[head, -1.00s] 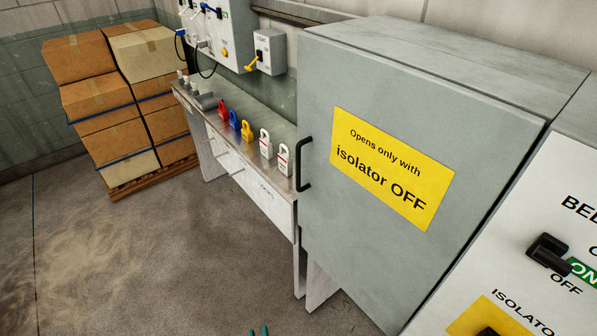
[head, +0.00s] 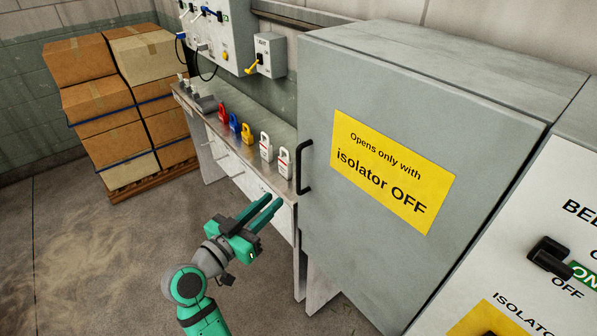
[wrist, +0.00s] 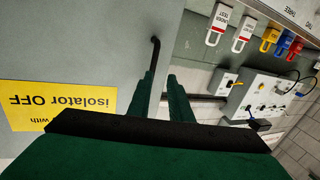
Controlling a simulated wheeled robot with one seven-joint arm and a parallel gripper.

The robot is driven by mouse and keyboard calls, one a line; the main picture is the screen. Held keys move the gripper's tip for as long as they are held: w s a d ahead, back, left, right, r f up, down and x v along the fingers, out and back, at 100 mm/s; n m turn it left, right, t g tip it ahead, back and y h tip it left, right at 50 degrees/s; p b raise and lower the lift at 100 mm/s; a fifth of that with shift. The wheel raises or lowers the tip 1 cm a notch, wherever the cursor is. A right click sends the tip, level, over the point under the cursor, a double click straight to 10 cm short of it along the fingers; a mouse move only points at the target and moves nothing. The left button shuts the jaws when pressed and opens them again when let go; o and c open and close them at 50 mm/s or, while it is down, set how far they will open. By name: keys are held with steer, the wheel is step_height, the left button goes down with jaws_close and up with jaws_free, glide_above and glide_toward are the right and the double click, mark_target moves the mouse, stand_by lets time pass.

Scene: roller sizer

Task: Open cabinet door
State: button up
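The grey cabinet door (head: 370,240) is shut and carries a yellow sign reading "Opens only with isolator OFF" (head: 392,170). Its black bar handle (head: 304,167) is upright on the door's left edge. My green gripper (head: 270,204) is below and left of the handle, apart from it, with its two fingers spaced and nothing between them. In the wrist view the handle (wrist: 154,52) shows just beyond the fingertips (wrist: 163,78), and the sign (wrist: 60,105) appears upside down.
A bench (head: 262,192) with several coloured padlock tags stands left of the cabinet. A control panel (head: 540,230) with a black switch (head: 548,254) is at the right. Stacked boxes (head: 100,125) stand on a pallet at the back left. The floor at left is clear.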

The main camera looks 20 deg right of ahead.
mark_target(297, 173)
steer(key=w+d+r, duration=0.1)
steer(key=d, duration=0.2)
steer(key=w+d+r+m+g, duration=0.1)
steer(key=w+d, duration=0.1)
steer(key=d, duration=0.1)
steer(key=w+d+r+m+h, duration=0.1)
steer(key=w+d, duration=0.1)
steer(key=d, duration=0.1)
steer(key=shift+w+d+r+g, duration=0.2)
steer(key=shift+d+r+g, duration=0.1)
steer(key=shift+d, duration=0.05)
steer(key=shift+c, duration=0.6)
jaws_close()
